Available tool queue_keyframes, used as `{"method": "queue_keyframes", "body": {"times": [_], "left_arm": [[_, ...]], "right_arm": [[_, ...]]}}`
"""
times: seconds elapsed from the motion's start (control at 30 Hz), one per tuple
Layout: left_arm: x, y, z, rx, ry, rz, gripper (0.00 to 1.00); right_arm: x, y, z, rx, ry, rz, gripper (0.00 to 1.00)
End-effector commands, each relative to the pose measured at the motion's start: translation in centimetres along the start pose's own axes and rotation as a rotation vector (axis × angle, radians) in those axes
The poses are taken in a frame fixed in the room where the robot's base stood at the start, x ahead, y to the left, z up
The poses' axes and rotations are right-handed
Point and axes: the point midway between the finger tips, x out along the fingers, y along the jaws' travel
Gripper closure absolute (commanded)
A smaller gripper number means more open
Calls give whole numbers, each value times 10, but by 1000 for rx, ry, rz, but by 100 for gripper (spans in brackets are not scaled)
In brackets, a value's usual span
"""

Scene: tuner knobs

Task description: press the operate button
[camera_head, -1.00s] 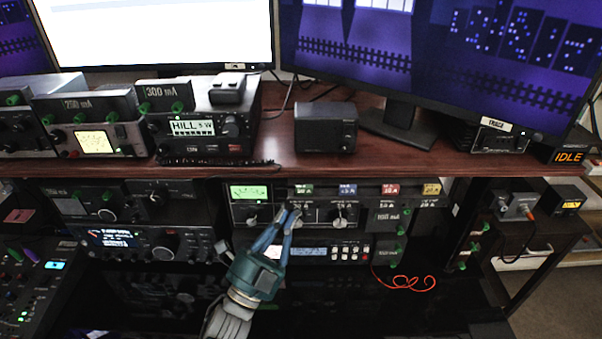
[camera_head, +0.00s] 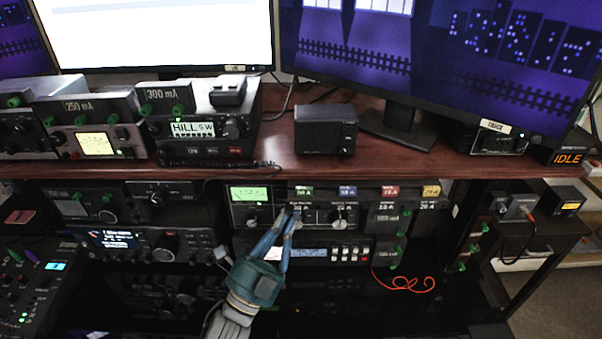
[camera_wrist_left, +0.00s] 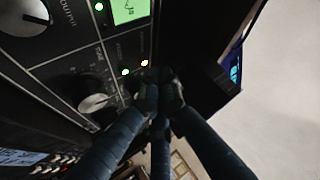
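The black unit with the green-lit meter (camera_head: 249,193) stands on the lower shelf, with knobs such as a silver-faced one (camera_head: 338,215). My left gripper (camera_head: 290,212) is in front of its panel, with fingertips close together and nothing seen between them. Contact cannot be told. My right gripper is not in view.
An orange IDLE sign (camera_head: 569,157) is lit at the right of the desk. A unit with a blue display and small white buttons (camera_head: 350,253) lies below the metered unit. A red cable (camera_head: 405,284) lies to the right. Other radios (camera_head: 110,245) stand left.

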Motion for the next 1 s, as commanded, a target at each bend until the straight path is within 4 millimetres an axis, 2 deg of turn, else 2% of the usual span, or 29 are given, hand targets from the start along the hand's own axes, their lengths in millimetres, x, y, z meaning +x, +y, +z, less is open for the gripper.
{"method": "queue_keyframes", "body": {"times": [0.23,0.8,1.0], "left_arm": [[-2,-1,-2,0,0,1,100],[-39,-15,-37,0,-1,1,100],[-42,-16,-40,1,0,0,100]], "right_arm": [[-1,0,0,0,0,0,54],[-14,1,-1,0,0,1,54],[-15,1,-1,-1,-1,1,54]]}}
